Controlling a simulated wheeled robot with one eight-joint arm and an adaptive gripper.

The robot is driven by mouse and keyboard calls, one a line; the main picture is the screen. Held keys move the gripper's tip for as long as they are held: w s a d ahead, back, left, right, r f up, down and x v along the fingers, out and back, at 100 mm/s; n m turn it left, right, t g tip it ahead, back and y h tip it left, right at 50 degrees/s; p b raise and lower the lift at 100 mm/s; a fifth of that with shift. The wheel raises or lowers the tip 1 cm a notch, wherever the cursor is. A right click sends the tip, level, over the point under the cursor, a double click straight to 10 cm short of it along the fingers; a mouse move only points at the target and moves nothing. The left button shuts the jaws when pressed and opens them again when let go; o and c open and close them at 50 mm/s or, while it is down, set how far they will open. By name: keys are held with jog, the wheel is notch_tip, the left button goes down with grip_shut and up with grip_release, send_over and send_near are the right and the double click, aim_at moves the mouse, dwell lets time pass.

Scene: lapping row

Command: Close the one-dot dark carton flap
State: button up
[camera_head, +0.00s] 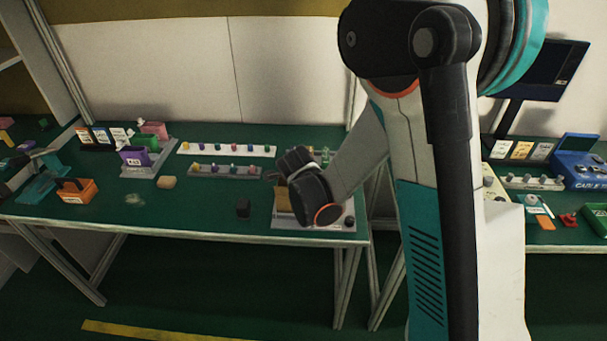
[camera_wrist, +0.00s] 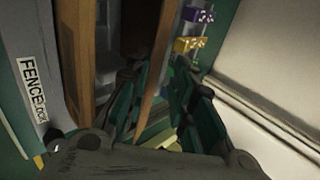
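A brown carton (camera_head: 284,199) stands on a grey base (camera_head: 290,222) near the table's front right corner. It is partly hidden by my wrist. In the wrist view, a brown carton panel (camera_wrist: 98,50) stands at left around a dark interior. A thin brown flap (camera_wrist: 168,45) rises edge-on, leaning slightly. My gripper (camera_wrist: 160,85) is open, its dark green fingers apart, with the flap's lower part between them. I cannot tell whether either finger touches it. No flap dot marking can be made out. In the head view, my gripper's fingers are hidden behind my wrist.
Purple (camera_wrist: 198,14) and yellow (camera_wrist: 187,44) dotted blocks lie beyond the flap. Knobbed strips (camera_head: 227,150) lie behind. The front middle of the green table is mostly clear.

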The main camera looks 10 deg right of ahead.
jog(key=v, duration=1.2)
jog(key=s+d+r+n+y, duration=0.1)
jog(key=s+r+n, duration=0.1)
jog(key=s+n, duration=0.5)
jog(key=s+d+r+n+y, duration=0.1)
jog(key=s+d+r+n, duration=0.1)
jog(key=s+n, duration=0.5)
jog(key=s+d+r+n+g, duration=0.1)
jog(key=s+r+n, duration=0.3)
jog(key=s+n, duration=0.3)
jog(key=shift+s+d+r+n+y, duration=0.25)
jog(key=shift+s+d+n+y, duration=0.15)
jog(key=shift+s, duration=0.55)
